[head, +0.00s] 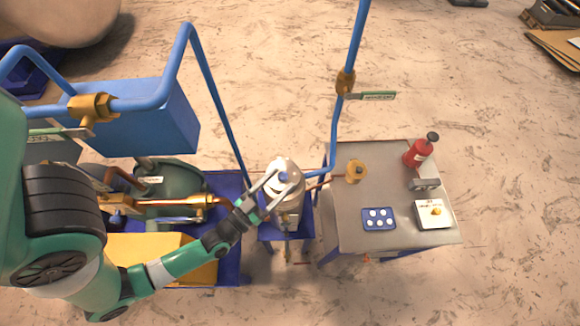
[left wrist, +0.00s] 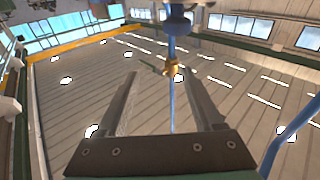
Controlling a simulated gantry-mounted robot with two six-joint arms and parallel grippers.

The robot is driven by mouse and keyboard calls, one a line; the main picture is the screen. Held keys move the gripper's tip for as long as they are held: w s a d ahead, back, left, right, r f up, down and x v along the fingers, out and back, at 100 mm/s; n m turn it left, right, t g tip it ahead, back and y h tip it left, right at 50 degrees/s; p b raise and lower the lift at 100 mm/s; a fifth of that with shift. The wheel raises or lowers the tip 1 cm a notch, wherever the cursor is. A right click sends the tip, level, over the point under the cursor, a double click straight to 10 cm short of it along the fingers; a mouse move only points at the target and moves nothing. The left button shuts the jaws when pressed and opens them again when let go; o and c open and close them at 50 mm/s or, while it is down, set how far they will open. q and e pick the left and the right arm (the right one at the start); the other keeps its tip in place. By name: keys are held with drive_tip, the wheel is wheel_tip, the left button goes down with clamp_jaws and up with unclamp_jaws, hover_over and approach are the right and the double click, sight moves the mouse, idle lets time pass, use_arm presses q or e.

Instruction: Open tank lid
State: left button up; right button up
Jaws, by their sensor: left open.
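The tank (head: 286,166) is a small pale metal vessel in the middle of the head view, with a blue knob (head: 284,177) on top of its lid. My left gripper (head: 285,178) is open at the tank's top, its fingers reaching to either side of the knob. I cannot tell whether they touch it. In the left wrist view my left gripper (left wrist: 160,76) has its fingers wide apart with nothing held, and a blue part (left wrist: 177,18) shows at the top beyond the tips. My right gripper is not in view.
A grey metal table (head: 385,170) right of the tank carries a red bottle (head: 418,153), a blue button panel (head: 379,218) and a white box (head: 433,214). A blue pipe (head: 340,120) with a brass valve (head: 345,82) rises behind. Blue pump equipment (head: 150,115) stands left.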

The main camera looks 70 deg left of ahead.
use_arm(q)
drive_tip(key=g, duration=0.2)
approach(290, 173)
wheel_tip(290, 173, up, 2)
drive_tip(key=s, duration=0.2)
drive_tip(key=x, duration=0.7)
drive_tip(key=r+x, duration=0.1)
drive_tip(key=x, duration=0.3)
drive_tip(key=shift+w+d, duration=0.2)
drive_tip(key=shift+w, duration=0.3)
clamp_jaws()
